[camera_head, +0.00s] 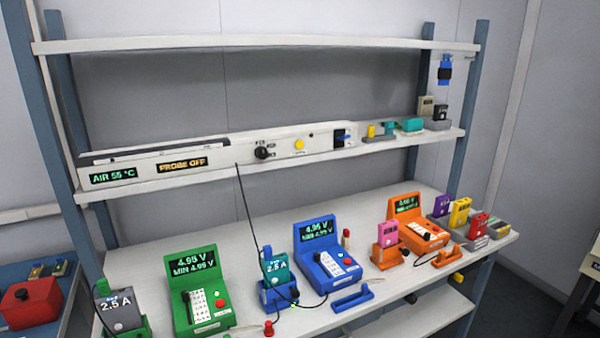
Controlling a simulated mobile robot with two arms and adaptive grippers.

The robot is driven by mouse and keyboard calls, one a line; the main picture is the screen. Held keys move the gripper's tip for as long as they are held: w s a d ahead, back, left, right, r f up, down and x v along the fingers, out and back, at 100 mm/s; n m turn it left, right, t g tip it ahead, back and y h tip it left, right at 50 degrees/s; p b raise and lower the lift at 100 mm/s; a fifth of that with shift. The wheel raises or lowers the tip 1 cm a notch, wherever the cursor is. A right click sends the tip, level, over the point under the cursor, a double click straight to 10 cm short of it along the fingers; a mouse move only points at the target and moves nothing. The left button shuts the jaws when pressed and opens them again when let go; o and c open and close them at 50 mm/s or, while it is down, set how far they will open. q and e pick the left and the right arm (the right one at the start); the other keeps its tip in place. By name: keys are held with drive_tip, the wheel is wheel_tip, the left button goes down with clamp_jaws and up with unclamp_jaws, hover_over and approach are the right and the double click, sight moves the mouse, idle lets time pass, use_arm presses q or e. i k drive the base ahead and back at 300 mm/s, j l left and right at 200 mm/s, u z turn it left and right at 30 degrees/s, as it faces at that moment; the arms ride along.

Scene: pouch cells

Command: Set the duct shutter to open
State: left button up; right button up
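A long white duct unit (215,150) lies along the middle shelf. Its displays (112,175) read "AIR 55 °C" and "PROBE OFF". On its front are a black knob (262,153), a yellow button (299,145) and, at the right end, a dark recess with a blue lever (344,137). The lever looks like the shutter handle and lies roughly level, pointing right. Its labels are too small to read, so I cannot tell the shutter's position. Neither of my grippers is in view.
On the lower bench stand a green charger (197,290), a blue charger (326,258) and an orange charger (411,227), with coloured cells in holders. A black cable (247,215) hangs down before the shelf. Small items (410,125) sit right of the duct unit. The space before the lever looks clear.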

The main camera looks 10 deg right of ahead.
sight(458, 275)
drive_tip(key=z, duration=1.35)
drive_tip(key=i+l, duration=0.15)
drive_tip(key=l, duration=0.15)
drive_tip(key=u, duration=0.05)
